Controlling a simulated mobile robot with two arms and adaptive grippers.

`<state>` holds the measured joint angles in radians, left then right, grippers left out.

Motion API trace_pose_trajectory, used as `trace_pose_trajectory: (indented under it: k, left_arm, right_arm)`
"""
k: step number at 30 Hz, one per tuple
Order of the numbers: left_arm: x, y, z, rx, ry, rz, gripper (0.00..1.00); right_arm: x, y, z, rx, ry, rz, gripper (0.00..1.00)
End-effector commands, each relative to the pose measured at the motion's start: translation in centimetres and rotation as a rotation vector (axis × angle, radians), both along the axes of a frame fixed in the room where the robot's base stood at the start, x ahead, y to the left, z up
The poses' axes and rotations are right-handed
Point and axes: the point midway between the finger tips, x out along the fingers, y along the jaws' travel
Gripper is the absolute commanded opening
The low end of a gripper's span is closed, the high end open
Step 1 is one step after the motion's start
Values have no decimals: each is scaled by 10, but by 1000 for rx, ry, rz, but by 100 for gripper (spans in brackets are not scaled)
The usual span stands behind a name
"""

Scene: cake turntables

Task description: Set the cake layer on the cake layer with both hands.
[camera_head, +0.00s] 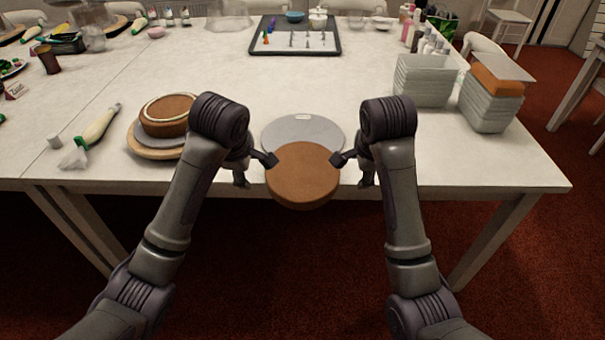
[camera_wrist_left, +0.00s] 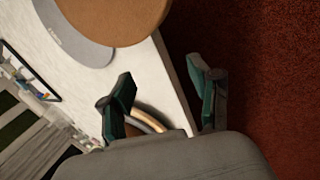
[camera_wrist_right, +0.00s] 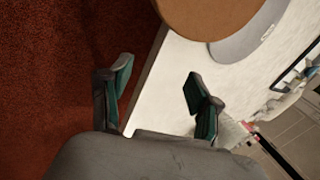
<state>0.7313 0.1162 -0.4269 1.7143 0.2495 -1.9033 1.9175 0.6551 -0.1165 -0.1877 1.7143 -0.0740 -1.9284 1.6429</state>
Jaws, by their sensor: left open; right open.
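A plain brown cake layer (camera_head: 302,174) is in the middle, between my two grippers, overlapping the table's front edge and part of a grey round board (camera_head: 303,130). Another brown cake layer (camera_head: 168,116) with a pale cream ring on top sits on a stand at the left. My left gripper (camera_head: 256,170) is open at the plain layer's left side, my right gripper (camera_head: 352,170) open at its right side. One finger of each appears at the layer's edge; I cannot tell if they touch it. In both wrist views the layer (camera_wrist_left: 118,18) (camera_wrist_right: 210,15) shows beyond the open fingers.
A piping bag (camera_head: 100,124) lies left of the stand (camera_head: 150,150). Stacked white containers (camera_head: 424,82) stand at the right, with a brown item (camera_head: 497,78) on another stack. A dark tray (camera_head: 262,48) is at the back.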

Motion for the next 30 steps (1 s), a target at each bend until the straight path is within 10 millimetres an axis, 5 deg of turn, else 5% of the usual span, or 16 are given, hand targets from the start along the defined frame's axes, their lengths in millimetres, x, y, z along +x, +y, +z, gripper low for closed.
trace_pose_trajectory:
  k: [5,16,30]
  left_arm:
    - [15,0,26,-33,-11,115,62]
    - [16,0,26,-37,-11,124,62]
    - [49,1,-42,-33,-8,125,62]
  right_arm:
    - [14,7,27,40,-10,-94,62]
    - [15,7,26,44,-11,-102,62]
    - [48,6,-41,40,-7,-102,62]
